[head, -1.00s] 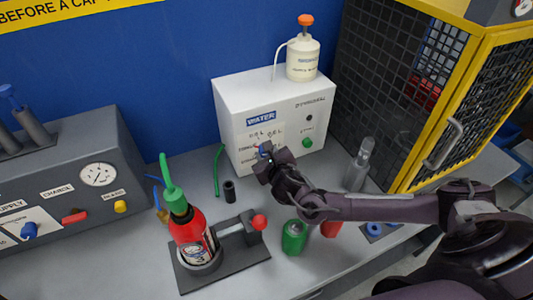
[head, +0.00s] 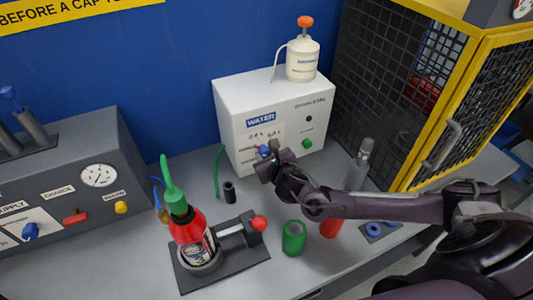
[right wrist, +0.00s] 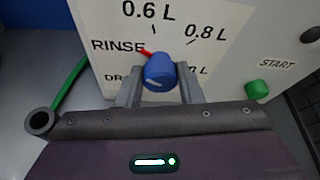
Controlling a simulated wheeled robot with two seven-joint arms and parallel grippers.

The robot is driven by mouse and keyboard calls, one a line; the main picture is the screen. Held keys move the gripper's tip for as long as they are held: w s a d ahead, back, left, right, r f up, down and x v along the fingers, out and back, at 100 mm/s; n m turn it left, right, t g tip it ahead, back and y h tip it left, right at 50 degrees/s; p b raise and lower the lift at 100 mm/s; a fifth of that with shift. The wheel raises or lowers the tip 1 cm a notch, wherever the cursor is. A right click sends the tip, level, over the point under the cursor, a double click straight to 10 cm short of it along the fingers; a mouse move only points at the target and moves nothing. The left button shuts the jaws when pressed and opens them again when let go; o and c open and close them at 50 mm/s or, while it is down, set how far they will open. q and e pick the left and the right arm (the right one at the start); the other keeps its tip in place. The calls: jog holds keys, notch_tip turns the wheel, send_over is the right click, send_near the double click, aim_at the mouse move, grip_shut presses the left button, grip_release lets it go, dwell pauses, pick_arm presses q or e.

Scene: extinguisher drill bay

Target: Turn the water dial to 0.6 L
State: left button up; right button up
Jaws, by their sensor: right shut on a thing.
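The white water dispenser (head: 265,110) stands against the blue wall. Its blue dial (right wrist: 158,72) is on the front panel, with labels RINSE, 0.6 L and 0.8 L around it in the right wrist view. A red pointer mark (right wrist: 147,52) at the dial's upper left points toward RINSE, left of the 0.6 L tick. My right gripper (right wrist: 160,86) is shut on the dial, one finger on each side. In the head view, my right gripper (head: 268,163) partly covers the dial and lower panel. My left gripper is out of view.
A green START button (right wrist: 257,90) is right of the dial. A red extinguisher (head: 190,238) stands in a dark holder at the front left. A green can (head: 294,238) and a red can (head: 331,228) stand below my right arm. A yellow-framed mesh cage (head: 455,110) is at right.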

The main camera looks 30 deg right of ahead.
jog(key=shift+d+m+y, duration=0.1)
jog(key=shift+m+y, duration=0.2)
jog(key=shift+m, duration=0.2)
jog(key=shift+d+f+m+y, duration=0.1)
jog(key=shift+m+y, duration=0.4)
jog(key=shift+m, duration=0.1)
jog(key=m+y+b, duration=0.1)
jog(key=m+y, duration=0.1)
jog(key=m, duration=0.1)
jog(key=shift+d+f, duration=0.1)
jog(key=shift+d, duration=0.05)
jog(key=shift+m, duration=0.3)
jog(key=o, duration=1)
jog(key=shift+t, duration=0.3)
jog(key=shift+c, duration=0.2)
jog(key=shift+s, duration=0.1)
